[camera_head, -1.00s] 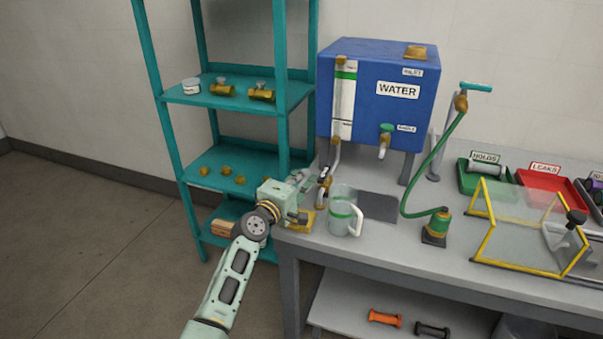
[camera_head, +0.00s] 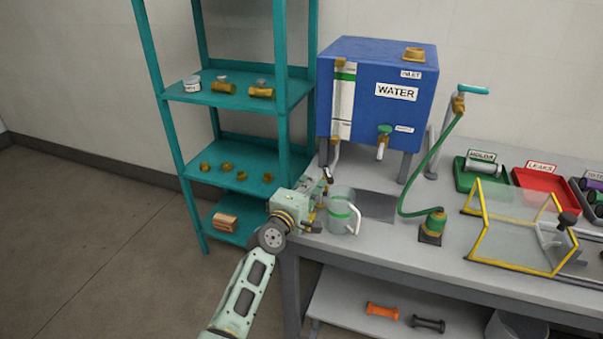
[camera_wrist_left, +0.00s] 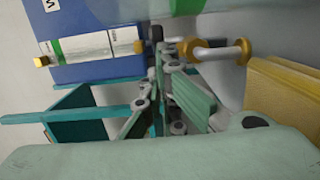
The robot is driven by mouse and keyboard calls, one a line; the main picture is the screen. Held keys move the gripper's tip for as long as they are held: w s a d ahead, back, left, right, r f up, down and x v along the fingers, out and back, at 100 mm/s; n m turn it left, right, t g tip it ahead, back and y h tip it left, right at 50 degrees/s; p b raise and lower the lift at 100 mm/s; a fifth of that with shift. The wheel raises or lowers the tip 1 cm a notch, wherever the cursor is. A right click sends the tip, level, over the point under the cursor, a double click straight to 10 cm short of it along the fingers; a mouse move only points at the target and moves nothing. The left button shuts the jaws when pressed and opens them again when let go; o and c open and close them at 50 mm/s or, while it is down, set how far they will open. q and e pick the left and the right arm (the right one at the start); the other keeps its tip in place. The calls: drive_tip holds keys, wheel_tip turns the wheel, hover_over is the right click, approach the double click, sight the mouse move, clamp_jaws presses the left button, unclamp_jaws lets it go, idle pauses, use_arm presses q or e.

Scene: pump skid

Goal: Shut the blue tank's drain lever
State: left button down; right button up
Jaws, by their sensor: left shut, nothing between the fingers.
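The blue tank (camera_head: 361,104), marked WATER, stands at the back left of the bench. It also shows at the upper left of the left wrist view (camera_wrist_left: 85,72). Its drain pipe with brass fittings (camera_wrist_left: 215,50) comes down below the sight gauge and is mostly behind my gripper in the head view. My left gripper (camera_head: 325,181) is shut and empty beside this pipe, low at the bench's left end. In the left wrist view its fingers (camera_wrist_left: 166,88) point towards the pipe. I cannot clearly make out the drain lever or tell whether the fingers touch it.
A clear jug (camera_head: 341,211) with a green band stands just right of my gripper. A teal shelf (camera_head: 232,99) with brass fittings stands to the left. A green hose (camera_head: 428,170), a yellow-framed guard (camera_head: 518,270) and trays (camera_head: 541,190) lie further right.

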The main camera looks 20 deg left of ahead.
use_arm(q)
drive_tip(key=shift+s+d, duration=0.15)
drive_tip(key=shift+d, duration=0.85)
